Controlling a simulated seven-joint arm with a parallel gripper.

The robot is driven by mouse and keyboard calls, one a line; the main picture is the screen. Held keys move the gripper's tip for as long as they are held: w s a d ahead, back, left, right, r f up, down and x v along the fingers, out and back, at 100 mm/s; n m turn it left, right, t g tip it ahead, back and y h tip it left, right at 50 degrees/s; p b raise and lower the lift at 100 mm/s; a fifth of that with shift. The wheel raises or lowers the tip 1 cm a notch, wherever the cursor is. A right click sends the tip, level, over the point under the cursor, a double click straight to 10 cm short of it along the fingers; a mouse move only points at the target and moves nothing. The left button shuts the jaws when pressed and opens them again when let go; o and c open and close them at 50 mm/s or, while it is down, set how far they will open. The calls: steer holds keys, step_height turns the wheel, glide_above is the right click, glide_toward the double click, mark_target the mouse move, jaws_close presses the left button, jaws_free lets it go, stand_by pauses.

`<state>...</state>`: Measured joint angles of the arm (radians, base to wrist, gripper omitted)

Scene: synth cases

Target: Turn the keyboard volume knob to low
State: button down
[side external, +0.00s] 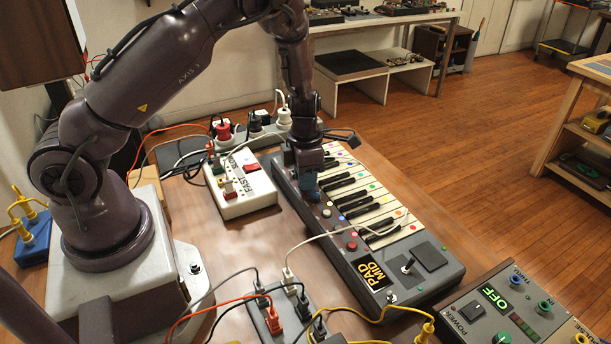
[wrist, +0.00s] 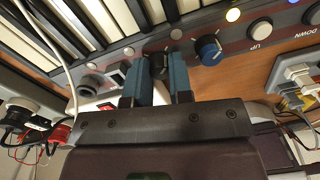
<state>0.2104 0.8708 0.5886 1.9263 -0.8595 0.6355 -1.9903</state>
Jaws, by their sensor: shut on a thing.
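The grey keyboard (side external: 434,285) with black and white keys lies on the wooden table, its control strip along its left side. My gripper (side external: 308,190) reaches down onto the far part of that strip and hides what it holds in the side view. In the wrist view, the two blue fingertips of my gripper (wrist: 155,76) are closed around a black knob (wrist: 158,64). A blue knob (wrist: 209,50) with a white pointer mark stands free to the right of the fingers. I cannot read a volume label or the held knob's setting. The keyboard display (side external: 376,283) reads "PAD MID".
A white box (side external: 251,204) marked FAST and SLOW stands left of the keyboard. Plugged power strips (side external: 262,317) and loose cables lie around it. A grey device (side external: 470,318) with an "OFF" display is at front right. A white cable crosses the keyboard.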

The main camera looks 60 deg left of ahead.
steer(key=shift+n, duration=0.5)
steer(key=c, duration=1)
jaws_free()
steer(key=shift+r, duration=0.1)
steer(key=r, duration=1.2)
steer(key=shift+a+r, duration=0.2)
steer(key=shift+r, duration=0.2)
